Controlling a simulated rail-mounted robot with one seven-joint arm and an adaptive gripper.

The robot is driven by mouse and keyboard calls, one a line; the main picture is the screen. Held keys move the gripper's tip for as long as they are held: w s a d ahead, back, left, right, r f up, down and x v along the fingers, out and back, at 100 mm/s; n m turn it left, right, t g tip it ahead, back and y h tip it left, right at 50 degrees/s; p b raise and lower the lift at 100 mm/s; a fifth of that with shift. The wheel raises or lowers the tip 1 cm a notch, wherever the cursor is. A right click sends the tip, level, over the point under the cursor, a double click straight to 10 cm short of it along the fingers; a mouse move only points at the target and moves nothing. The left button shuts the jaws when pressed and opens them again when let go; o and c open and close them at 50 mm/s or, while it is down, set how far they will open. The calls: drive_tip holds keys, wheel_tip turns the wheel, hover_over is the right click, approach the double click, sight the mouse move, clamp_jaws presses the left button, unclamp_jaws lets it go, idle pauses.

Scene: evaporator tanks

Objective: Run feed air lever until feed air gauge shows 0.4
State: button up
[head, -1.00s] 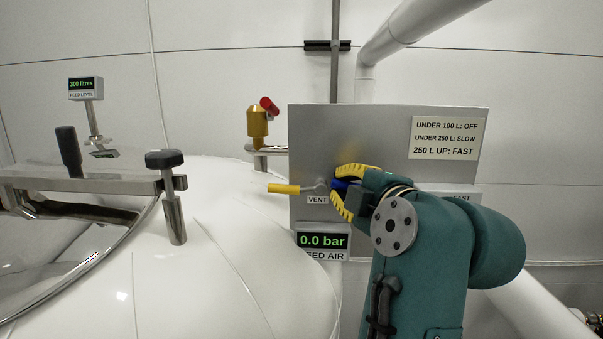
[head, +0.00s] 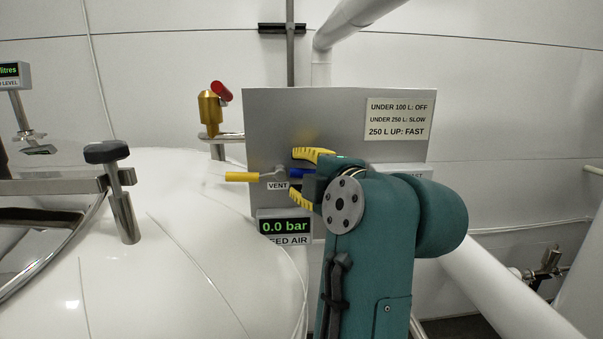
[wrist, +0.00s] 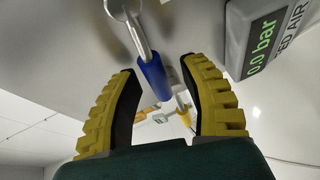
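The feed air gauge (head: 285,227) reads 0.0 bar in the head view, and it also shows in the wrist view (wrist: 262,40). A lever with a blue handle (head: 296,173) sticks out from the grey panel (head: 340,110), above the gauge. My gripper (head: 300,177) has its yellow fingers apart, one above and one below the blue handle. In the wrist view the blue handle (wrist: 153,76) lies between the open fingers, with gaps visible at the sides. A lever with a yellow handle (head: 243,176) is to the left, by the VENT label (head: 277,186). My gripper partly hides the panel's other lettering.
A notice (head: 398,119) on the panel reads under 100 L off, under 250 L slow, 250 L up fast. A white tank (head: 170,240) fills the lower left. A brass valve with a red knob (head: 209,112) stands left of the panel. A white pipe (head: 510,290) runs at lower right.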

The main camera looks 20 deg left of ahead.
drive_tip(key=v, duration=1.2)
idle(6.8)
